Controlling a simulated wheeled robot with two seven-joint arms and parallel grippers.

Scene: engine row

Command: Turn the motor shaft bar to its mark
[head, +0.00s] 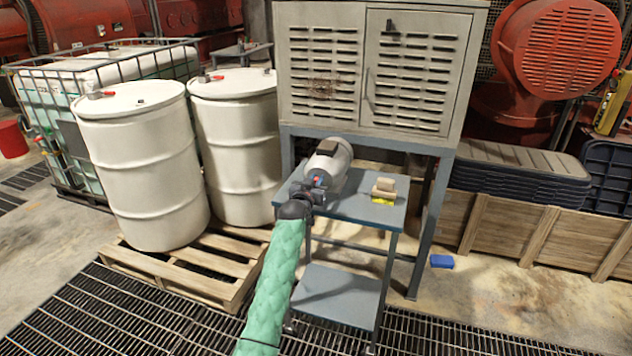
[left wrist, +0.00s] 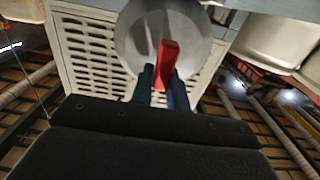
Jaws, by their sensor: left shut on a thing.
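The motor (head: 328,163) is a light grey cylinder lying on the small blue-grey table (head: 365,207). In the left wrist view the motor's round end face (left wrist: 137,45) fills the top middle. A red shaft bar (left wrist: 167,62) stands out in front of that face, tilted slightly from upright. My left gripper (left wrist: 167,88) is shut on the bar's lower part, with a dark blue finger on each side. In the head view my left gripper (head: 310,190) is at the motor's near end, and only a little red shows there. I cannot make out the mark. My right gripper is not in view.
A tan block (head: 384,187) with a yellow label sits to the right of the motor on the table. A grey louvred cabinet (head: 375,68) stands behind. White drums (head: 142,165) stand on a pallet at left. A blue object (head: 442,261) lies on the floor.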

